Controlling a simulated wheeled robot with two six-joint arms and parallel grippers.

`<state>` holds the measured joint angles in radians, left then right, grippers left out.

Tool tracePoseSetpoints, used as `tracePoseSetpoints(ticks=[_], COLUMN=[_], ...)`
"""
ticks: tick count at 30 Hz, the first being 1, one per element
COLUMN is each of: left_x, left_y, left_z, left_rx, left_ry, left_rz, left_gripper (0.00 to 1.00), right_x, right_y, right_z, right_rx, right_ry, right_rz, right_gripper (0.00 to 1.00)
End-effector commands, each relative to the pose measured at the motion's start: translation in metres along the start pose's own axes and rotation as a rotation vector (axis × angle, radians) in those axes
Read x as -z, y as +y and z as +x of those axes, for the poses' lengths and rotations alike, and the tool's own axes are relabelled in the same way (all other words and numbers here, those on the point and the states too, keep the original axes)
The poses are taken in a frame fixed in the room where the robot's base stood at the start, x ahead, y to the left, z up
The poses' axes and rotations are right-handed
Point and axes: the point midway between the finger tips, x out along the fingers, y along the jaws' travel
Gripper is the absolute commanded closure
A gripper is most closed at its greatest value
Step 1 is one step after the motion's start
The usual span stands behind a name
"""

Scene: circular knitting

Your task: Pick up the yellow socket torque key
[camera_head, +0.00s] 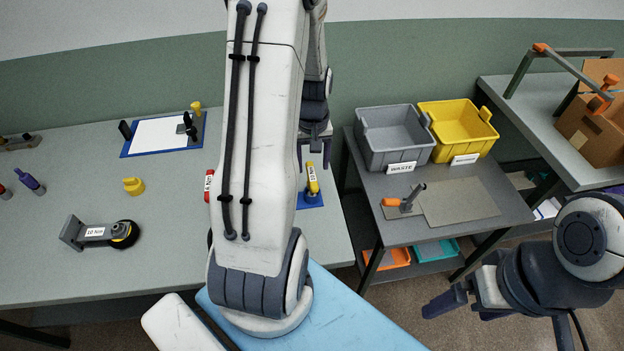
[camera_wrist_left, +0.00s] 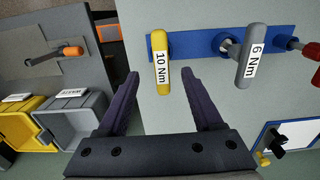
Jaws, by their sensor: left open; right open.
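The yellow socket torque key (camera_wrist_left: 161,66), labelled 10 Nm, stands at one end of a blue holder (camera_wrist_left: 200,43) in the left wrist view. It also shows in the head view (camera_head: 312,180), right of my large arm link. My left gripper (camera_wrist_left: 160,75) is open, and the key's handle appears between its fingertips in the wrist picture. I cannot tell whether they touch. In the head view the left gripper (camera_head: 313,153) is just behind the key, partly hidden by my arm. My right gripper (camera_head: 455,302) is open and empty at the lower right.
A grey 6 Nm key (camera_wrist_left: 250,55) and a red-handled tool (camera_wrist_left: 305,52) sit along the same holder. Grey (camera_head: 362,150) and yellow (camera_head: 481,130) bins stand on the side cart. A 10 Nm device (camera_head: 88,232) lies on the table's left part.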

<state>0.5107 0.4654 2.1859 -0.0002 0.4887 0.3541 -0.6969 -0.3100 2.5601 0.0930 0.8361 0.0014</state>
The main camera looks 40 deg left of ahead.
Motion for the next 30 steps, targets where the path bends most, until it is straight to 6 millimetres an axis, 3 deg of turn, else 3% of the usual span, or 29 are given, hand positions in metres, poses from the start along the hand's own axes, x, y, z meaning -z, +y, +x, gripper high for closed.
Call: tracePoseSetpoints(ticks=[9, 18, 19, 24, 30], left_x=[-0.002, -0.001, -0.001, -0.001, -0.001], left_y=[-0.003, -0.003, -0.003, -0.003, -0.003], left_z=[0.040, 0.047, 0.047, 0.046, 0.046], left_rx=[0.002, 0.000, 0.000, 0.000, 0.000], left_ry=[-0.005, -0.001, -0.001, -0.001, -0.001], left_rz=[0.001, 0.001, 0.001, 0.000, 0.000], left_gripper=[0.33, 0.33, 0.36, 1.00, 1.00], right_x=[0.001, 0.001, 0.001, 0.001, 0.001], right_y=[-0.001, -0.001, -0.001, -0.001, -0.001], right_z=[-0.015, -0.015, -0.015, -0.015, -0.015], right_rx=[0.000, 0.000, 0.000, 0.000, 0.000], right_ry=[0.000, 0.000, 0.000, 0.000, 0.000], right_rz=[0.001, 0.001, 0.001, 0.001, 0.001], right_gripper=[0.06, 0.06, 0.06, 0.06, 0.06])
